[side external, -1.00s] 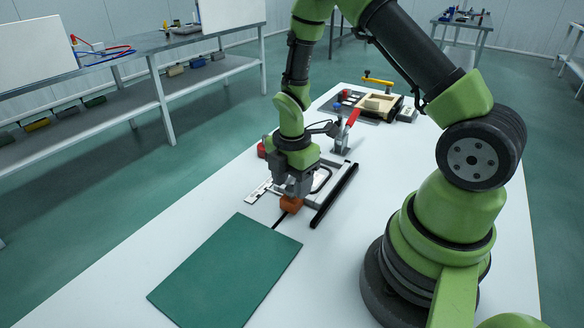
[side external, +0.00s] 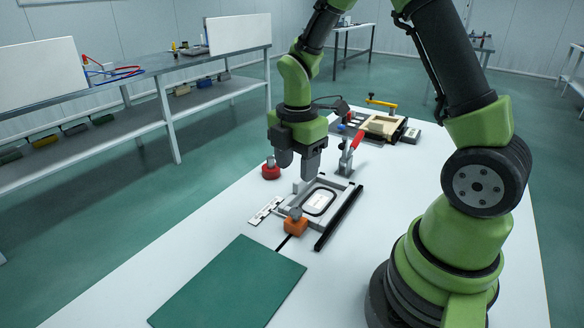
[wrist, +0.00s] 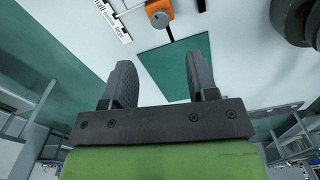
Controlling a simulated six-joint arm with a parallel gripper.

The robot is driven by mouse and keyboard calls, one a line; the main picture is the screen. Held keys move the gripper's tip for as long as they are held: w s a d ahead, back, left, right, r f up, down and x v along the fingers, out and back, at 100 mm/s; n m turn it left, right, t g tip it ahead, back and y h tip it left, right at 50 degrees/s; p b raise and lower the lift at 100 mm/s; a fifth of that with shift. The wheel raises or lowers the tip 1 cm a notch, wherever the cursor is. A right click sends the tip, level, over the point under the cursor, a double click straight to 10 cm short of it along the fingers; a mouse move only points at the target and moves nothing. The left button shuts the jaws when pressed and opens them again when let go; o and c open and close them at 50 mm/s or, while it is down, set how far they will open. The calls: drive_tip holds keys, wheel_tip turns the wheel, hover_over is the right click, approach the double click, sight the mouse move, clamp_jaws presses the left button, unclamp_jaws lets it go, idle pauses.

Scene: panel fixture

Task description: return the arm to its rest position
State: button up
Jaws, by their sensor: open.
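My gripper (side external: 297,166) is open and empty, raised above the table behind the panel fixture (side external: 325,200) in the side view. In the wrist view the two fingers of my gripper (wrist: 155,85) stand wide apart with nothing between them. The fixture holds a pale panel with a dark outlined rectangle. An orange block (side external: 295,226) with a grey knob sits at the fixture's near corner, apart from my fingers; it also shows at the top of the wrist view (wrist: 158,12).
A green mat (side external: 230,285) lies in front. A red knob (side external: 270,170) and a red-handled clamp (side external: 351,150) stand near my gripper. A tray with a wooden frame (side external: 385,125) is at the back. A white ruled strip (side external: 265,211) lies beside the fixture.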

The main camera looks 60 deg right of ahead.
drive_tip(key=s+a+r+m+t+y, duration=0.1)
drive_tip(key=s+a+r+m+t, duration=0.2)
drive_tip(key=s+r+m, duration=0.3)
drive_tip(key=s+a+r+m+t+y, duration=0.1)
drive_tip(key=s+a+r+m+t, duration=0.3)
drive_tip(key=r+m, duration=0.7)
drive_tip(key=s+a+m, duration=0.1)
drive_tip(key=s+m, duration=0.1)
drive_tip(key=shift+s+a+m, duration=0.4)
drive_tip(key=shift+c, duration=0.4)
